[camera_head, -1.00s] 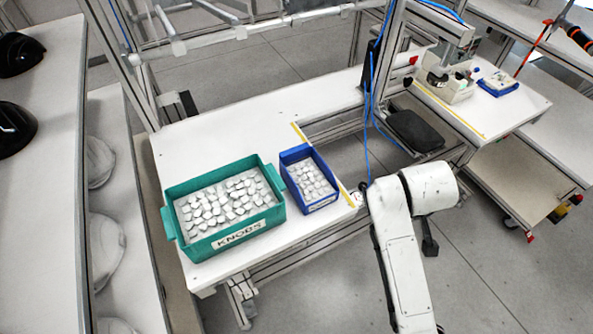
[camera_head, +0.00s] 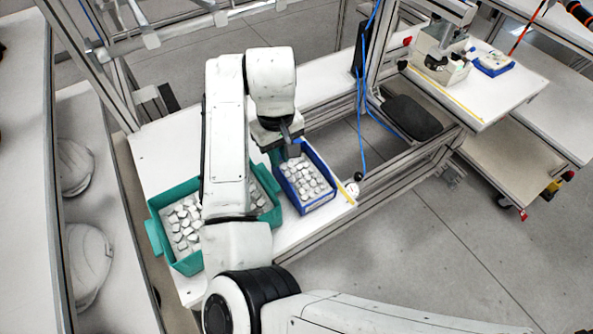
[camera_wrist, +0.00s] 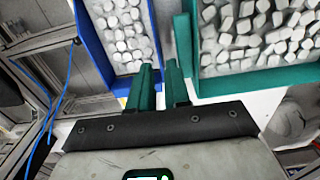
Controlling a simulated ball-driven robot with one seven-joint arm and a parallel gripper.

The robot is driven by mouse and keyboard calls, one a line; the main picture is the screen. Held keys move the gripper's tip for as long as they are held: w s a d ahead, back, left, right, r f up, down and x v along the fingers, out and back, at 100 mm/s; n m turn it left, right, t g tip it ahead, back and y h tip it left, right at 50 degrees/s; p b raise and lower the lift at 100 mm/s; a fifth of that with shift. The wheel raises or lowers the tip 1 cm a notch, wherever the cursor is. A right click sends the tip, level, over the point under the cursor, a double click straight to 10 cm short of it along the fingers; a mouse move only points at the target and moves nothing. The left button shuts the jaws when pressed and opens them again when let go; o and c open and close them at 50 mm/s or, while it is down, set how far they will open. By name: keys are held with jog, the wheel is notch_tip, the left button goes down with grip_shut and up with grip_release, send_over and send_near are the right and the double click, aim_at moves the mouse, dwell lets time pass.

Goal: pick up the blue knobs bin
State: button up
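The blue knobs bin (camera_head: 325,204) stands on the white table to the right of the green bin, filled with pale knobs. In the wrist view the blue bin (camera_wrist: 94,50) is at upper left. My gripper (camera_head: 288,148) is over the blue bin's far left edge. In the wrist view my gripper's two green fingers (camera_wrist: 159,75) point at the bin's right wall, with a narrow gap between them. The wall appears to line up with this gap. I cannot tell whether the fingers touch or grip it.
The green knobs bin (camera_head: 155,205) is close on the left, partly hidden by my arm; its wall (camera_wrist: 258,79) is near the right finger. Blue cables (camera_head: 361,120) hang by the frame post to the right. White helmet shells (camera_head: 88,262) are on a shelf at left.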

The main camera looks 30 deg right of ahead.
aim_at(282, 173)
notch_tip(282, 173, down, 10)
jog(key=shift+s+d+r+p, duration=0.1)
jog(key=shift+p, duration=0.6)
grip_shut()
